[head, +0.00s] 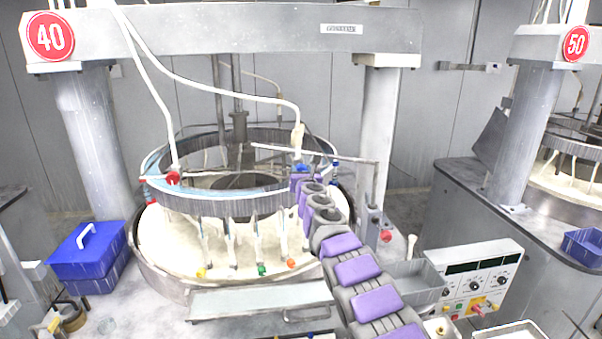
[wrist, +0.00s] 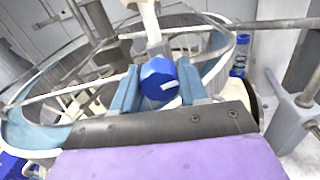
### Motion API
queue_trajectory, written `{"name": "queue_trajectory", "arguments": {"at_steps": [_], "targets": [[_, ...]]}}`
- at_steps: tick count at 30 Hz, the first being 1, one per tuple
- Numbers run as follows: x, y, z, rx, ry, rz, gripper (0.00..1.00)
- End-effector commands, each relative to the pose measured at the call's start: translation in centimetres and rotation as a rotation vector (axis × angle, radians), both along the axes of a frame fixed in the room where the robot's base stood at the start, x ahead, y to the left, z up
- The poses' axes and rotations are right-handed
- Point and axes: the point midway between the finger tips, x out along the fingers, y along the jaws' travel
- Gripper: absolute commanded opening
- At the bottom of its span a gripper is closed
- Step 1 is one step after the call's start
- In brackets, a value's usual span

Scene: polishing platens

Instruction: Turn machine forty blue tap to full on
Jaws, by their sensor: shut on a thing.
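Machine forty carries a round red sign "40" (head: 50,36) on its left column. The blue tap (wrist: 158,80) is a round blue knob with a white mark, at the lower end of a white pipe. In the head view the blue tap (head: 301,168) shows small at the right of the ring, just beyond my arm. My gripper (wrist: 160,88) has its two blue fingers on either side of the tap, shut on it. In the head view my arm hides most of the gripper. The white mark points to the right and slightly up in the wrist view.
A red tap (head: 173,178) sits at the left of the ring (head: 225,205). Several coloured taps hang below it. A grey post with a red button (head: 386,236) and a control box (head: 478,283) stand right of my arm. A blue box (head: 88,257) stands left.

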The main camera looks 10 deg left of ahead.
Motion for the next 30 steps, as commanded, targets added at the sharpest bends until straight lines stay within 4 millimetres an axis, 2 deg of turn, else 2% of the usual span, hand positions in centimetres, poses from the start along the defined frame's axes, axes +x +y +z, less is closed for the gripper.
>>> {"name": "queue_trajectory", "arguments": {"at_steps": [2,14,30], "targets": [[-0.04,0.09,0.03,0.0,0.0,0.001,0.13],[-0.06,0.18,0.01,0.079,0.022,0.002,0.13],[-0.02,0.15,-0.01,0.524,0.149,0.002,0.13]]}}
